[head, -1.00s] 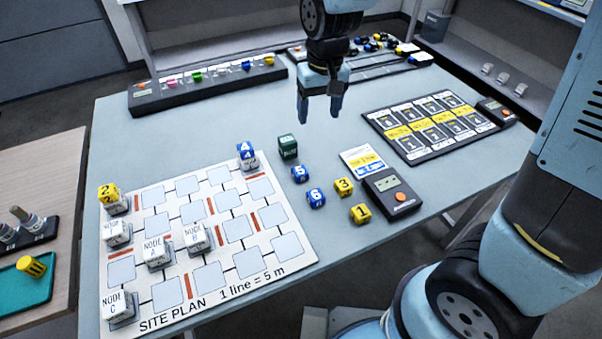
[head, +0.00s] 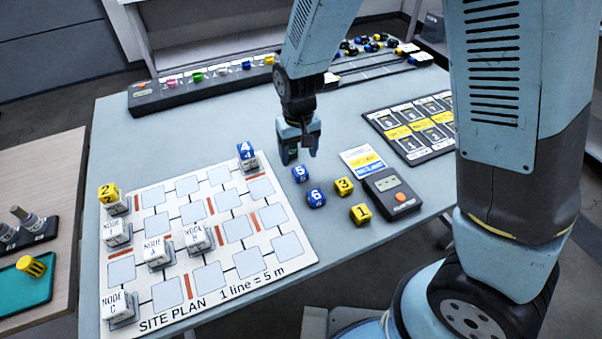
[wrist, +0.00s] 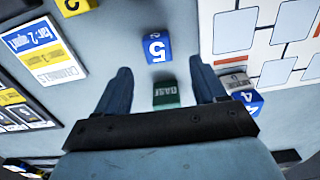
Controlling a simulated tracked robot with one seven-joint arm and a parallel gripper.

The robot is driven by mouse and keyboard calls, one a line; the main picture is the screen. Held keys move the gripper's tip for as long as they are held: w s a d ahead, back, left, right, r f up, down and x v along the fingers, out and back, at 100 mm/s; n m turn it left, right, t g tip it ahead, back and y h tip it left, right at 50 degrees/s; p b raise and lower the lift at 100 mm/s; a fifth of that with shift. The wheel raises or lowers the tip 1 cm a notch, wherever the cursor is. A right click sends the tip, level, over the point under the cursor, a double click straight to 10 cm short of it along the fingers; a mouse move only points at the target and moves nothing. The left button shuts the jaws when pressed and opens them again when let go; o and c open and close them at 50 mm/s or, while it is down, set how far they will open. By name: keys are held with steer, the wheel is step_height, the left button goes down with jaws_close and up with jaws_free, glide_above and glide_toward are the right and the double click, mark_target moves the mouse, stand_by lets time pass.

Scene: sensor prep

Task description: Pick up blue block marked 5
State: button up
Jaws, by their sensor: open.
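The blue block marked 5 (head: 300,173) sits on the grey table between the site plan board and the small black device. It also shows in the wrist view (wrist: 157,48), just beyond my fingertips. My gripper (head: 299,158) is open, its fingers pointing down above the table behind the block. In the wrist view my gripper (wrist: 160,75) has a green block (wrist: 166,94) showing between its fingers, with blue block 5 farther out. In the head view the green block is mostly hidden behind my fingers. I cannot tell any contact.
Blue block 6 (head: 316,197) lies close in front of block 5. Yellow blocks 3 (head: 344,186) and 1 (head: 361,214) lie to the right, beside the device (head: 393,192). The site plan (head: 255,285) with node blocks and blue block 4 (head: 246,150) is to the left.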

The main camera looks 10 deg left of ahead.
mark_target(300, 170)
steer(key=shift+d+f, duration=0.2)
steer(key=shift+f, duration=2.5)
steer(key=shift+c, duration=0.5)
steer(key=c, duration=1)
steer(key=shift+c, duration=0.2)
